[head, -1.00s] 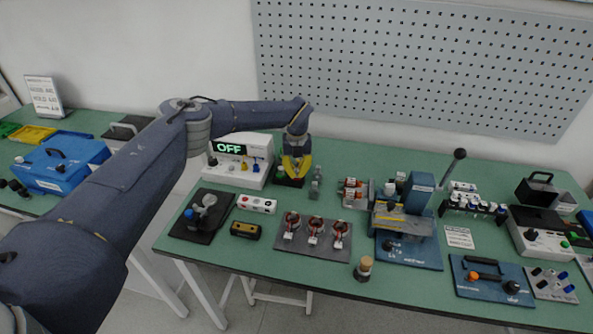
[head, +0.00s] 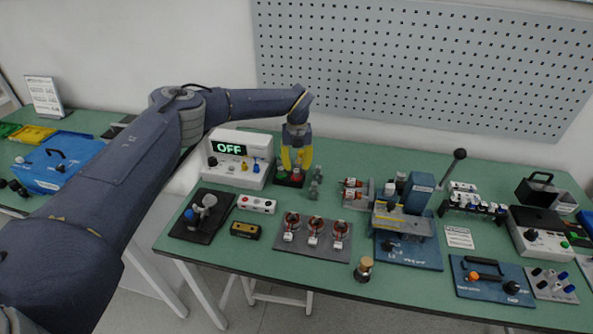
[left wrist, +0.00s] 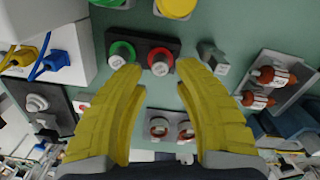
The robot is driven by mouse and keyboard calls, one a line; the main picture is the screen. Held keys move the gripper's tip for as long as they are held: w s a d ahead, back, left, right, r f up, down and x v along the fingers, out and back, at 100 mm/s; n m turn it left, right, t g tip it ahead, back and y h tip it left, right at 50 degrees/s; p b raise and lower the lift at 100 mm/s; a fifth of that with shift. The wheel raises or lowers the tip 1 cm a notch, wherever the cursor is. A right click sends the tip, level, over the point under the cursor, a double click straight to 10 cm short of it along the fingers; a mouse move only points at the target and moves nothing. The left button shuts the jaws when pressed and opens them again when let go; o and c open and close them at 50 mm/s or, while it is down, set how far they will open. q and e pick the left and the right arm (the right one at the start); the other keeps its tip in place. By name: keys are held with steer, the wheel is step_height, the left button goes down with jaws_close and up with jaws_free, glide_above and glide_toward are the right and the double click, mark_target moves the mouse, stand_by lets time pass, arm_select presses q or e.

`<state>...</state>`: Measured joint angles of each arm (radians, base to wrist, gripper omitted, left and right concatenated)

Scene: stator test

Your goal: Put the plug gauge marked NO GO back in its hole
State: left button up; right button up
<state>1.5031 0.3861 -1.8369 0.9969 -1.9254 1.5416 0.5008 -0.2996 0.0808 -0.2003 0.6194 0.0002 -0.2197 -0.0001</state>
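A dark gauge block (left wrist: 137,48) holds two plugs, one with a green ring (left wrist: 119,58) and one with a red ring (left wrist: 162,56). I take the red-ringed plug as the NO GO gauge; its marking is too small to read. It appears to stand in its place in the block, but I cannot tell how deep. My left gripper (head: 297,163) is over the block (head: 288,182), beside the OFF box. In the left wrist view its yellow fingers (left wrist: 160,71) are spread, one on each side of the red-ringed plug, with gaps visible. My right gripper is out of view.
The white box reading OFF (head: 238,160) stands left of the block. A small grey fixture (head: 316,176) is close on its right, and a tray of red-banded parts (head: 354,194) lies farther right. A plate with three copper-wound parts (head: 313,240) lies in front.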

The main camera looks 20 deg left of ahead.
arm_select(q)
step_height(320, 180, up, 8)
stand_by(0.5)
steer(key=shift+d+r, duration=0.1)
stand_by(0.4)
